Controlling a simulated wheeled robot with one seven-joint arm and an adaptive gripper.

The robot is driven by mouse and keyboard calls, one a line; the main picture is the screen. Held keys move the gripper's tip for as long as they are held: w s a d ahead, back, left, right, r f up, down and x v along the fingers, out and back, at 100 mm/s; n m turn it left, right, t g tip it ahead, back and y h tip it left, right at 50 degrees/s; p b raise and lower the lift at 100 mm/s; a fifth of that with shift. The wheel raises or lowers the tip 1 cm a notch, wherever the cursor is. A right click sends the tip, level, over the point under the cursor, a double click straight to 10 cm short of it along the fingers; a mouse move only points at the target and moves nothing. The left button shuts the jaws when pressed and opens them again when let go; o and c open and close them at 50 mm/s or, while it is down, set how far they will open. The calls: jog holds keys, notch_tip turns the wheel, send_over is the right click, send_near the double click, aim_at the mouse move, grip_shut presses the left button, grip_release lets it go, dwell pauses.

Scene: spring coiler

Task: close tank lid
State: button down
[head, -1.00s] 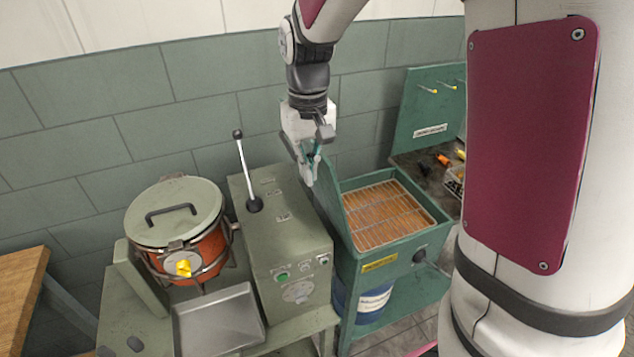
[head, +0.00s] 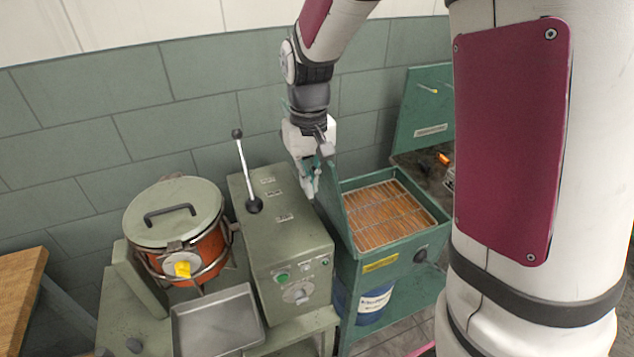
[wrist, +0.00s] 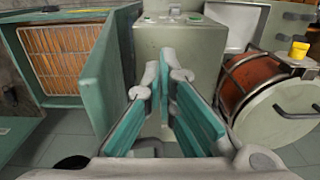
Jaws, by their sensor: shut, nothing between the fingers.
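The green tank (head: 436,240) stands right of the machine box, with a wire rack over an orange-brown inside. Its lid (head: 331,190) is open, standing up along the tank's left side. In the wrist view the lid (wrist: 103,85) is a large teal panel left of my fingers, and the tank's rack (wrist: 62,55) shows beyond it. My gripper (head: 311,192) is shut and empty. It points down at the lid's left, outer side, between the lid and the machine box. In the wrist view my gripper (wrist: 165,75) is apart from the lid. Contact is unclear in the head view.
The grey-green machine box (head: 285,240) with a tall lever (head: 245,170) stands close on the left. Further left are an orange pot (head: 205,255) with a closed round cover and a metal tray (head: 217,320). A blue drum (head: 370,302) sits under the tank.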

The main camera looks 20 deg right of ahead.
jog(key=shift+d, duration=0.1)
dwell(0.3)
jog(key=shift+d+r, duration=0.25)
jog(key=shift+d, duration=0.85)
jog(key=d+r, duration=0.1)
jog(key=d, duration=0.5)
jog(key=shift+p, duration=0.45)
jog(key=shift+r, duration=0.1)
jog(key=d, duration=0.6)
jog(key=shift+d, duration=0.1)
